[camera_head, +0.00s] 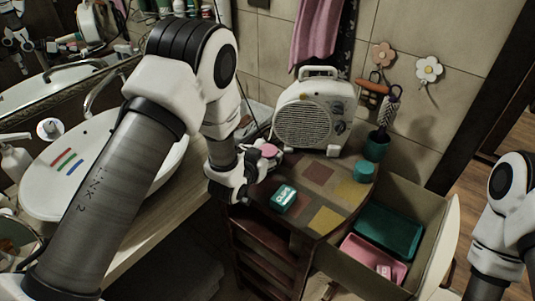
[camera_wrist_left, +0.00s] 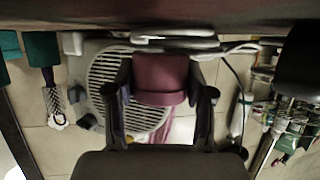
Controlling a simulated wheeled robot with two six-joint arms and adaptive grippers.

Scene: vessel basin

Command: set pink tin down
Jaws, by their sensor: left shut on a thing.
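The pink tin (camera_head: 268,151) is at the left back of the small patchwork-topped table (camera_head: 318,178), in front of the white fan heater (camera_head: 313,118). My left gripper (camera_head: 258,160) is shut on it, one finger on each side. In the left wrist view the pink tin (camera_wrist_left: 161,80) fills the space between the fingers of the gripper (camera_wrist_left: 160,98). That view is upside down, with the table surface (camera_wrist_left: 160,18) along the top. I cannot tell whether the tin touches the table. My right gripper is out of view.
A teal box (camera_head: 283,198) lies at the table's front left. A teal cup (camera_head: 376,146) with a brush stands at the back right. An open drawer (camera_head: 408,208) with a green tray and a pink tray is at right. The table's middle is clear. A sink (camera_head: 100,165) is at left.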

